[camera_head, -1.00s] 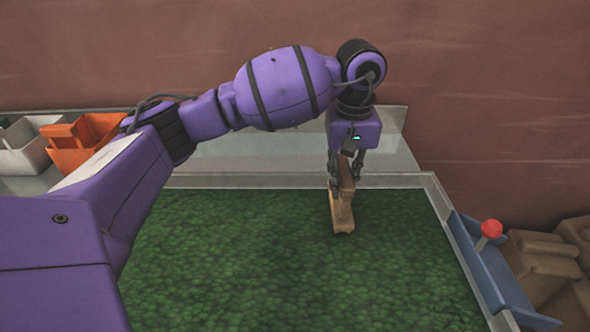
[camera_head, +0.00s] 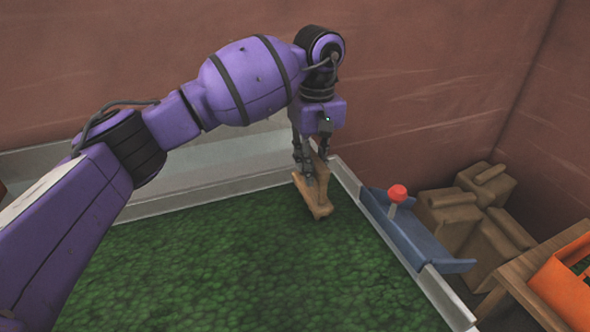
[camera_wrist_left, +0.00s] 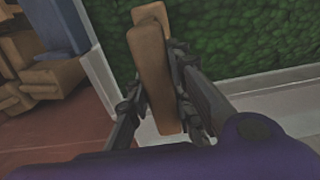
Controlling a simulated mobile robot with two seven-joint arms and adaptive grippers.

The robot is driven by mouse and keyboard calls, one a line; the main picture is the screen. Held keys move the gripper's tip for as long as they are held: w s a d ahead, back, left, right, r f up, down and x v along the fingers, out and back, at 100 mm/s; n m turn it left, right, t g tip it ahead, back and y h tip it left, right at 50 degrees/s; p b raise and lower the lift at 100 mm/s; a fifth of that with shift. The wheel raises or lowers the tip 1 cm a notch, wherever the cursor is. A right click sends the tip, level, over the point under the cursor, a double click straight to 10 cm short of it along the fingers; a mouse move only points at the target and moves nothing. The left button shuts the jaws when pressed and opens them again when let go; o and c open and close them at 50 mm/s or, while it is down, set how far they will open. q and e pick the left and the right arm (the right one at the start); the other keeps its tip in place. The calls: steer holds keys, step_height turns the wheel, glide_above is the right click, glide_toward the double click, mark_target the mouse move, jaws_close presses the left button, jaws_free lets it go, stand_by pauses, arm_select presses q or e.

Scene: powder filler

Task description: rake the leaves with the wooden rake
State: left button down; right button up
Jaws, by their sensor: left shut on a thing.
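The wooden rake (camera_head: 313,203) is a light-brown tool near the far right corner of the green leaf bed. My left gripper (camera_head: 311,172) is shut on its upper part and holds it roughly upright, a little tilted. The rake's lower end is at the leaves; I cannot tell whether it touches them. In the left wrist view the rake (camera_wrist_left: 153,75) sits between the fingers of the left gripper (camera_wrist_left: 160,95). The green leaves (camera_head: 250,270) fill the bed in an even layer. My right gripper does not show.
A pale metal rim (camera_head: 405,272) borders the bed. A blue panel with a red-knobbed lever (camera_head: 398,193) is fixed on its right side. Brown sacks (camera_head: 480,215) lie beyond it. An orange bin (camera_head: 565,290) on a wooden table stands at the lower right. A wall rises behind.

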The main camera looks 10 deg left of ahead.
arm_select(q)
steer(key=w+d+r+p, duration=0.2)
steer(key=w+d+r, duration=0.1)
steer(key=r, duration=0.3)
steer(key=shift+d+r, duration=0.25)
steer(key=shift+d, duration=0.55)
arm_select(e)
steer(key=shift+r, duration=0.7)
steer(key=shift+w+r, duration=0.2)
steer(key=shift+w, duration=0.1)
